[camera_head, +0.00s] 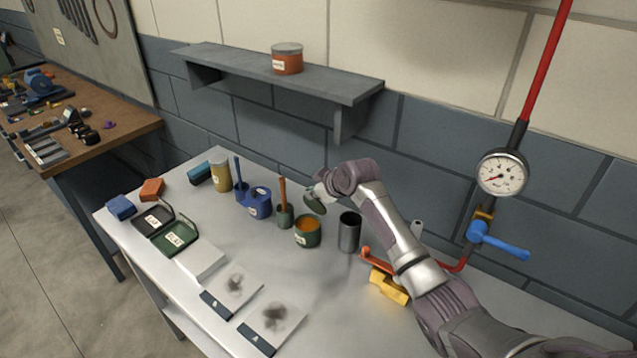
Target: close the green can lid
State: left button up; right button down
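The green can (307,233) stands on the grey table, its top uncovered, showing orange contents. A dark green round lid (313,205) is tilted above and behind the can's rim, apart from its opening. My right gripper (319,191) is at the lid's upper edge and appears shut on it; the fingertips are small and partly hidden by the lid and wrist. My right arm reaches in from the lower right. My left gripper is out of view.
A dark metal cup (349,232) stands right of the can, and a green pot with a brown handle (284,214) stands left. A blue holder (260,203), yellow can (220,172) and yellow block (388,287) are nearby. A shelf (285,73) overhangs the back; a gauge (502,173) is at right.

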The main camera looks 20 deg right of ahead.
jog(key=shift+s+a+f+n+t+h+p, duration=0.2)
jog(key=shift+s+a+n+t+h, duration=0.1)
jog(key=shift+a+h, duration=0.15)
jog(key=shift+s+a+f+n+t+h+p, duration=0.2)
jog(key=shift+a+t+h, duration=0.1)
jog(key=shift+a+h, duration=0.1)
jog(key=c, duration=1.3)
grip_release()
jog(key=shift+c, duration=0.2)
jog(key=shift+s+r, duration=0.1)
jog(key=v, duration=1.1)
jog(key=shift+s+r, duration=0.25)
jog(key=shift+s, duration=0.1)
jog(key=shift+d, duration=0.1)
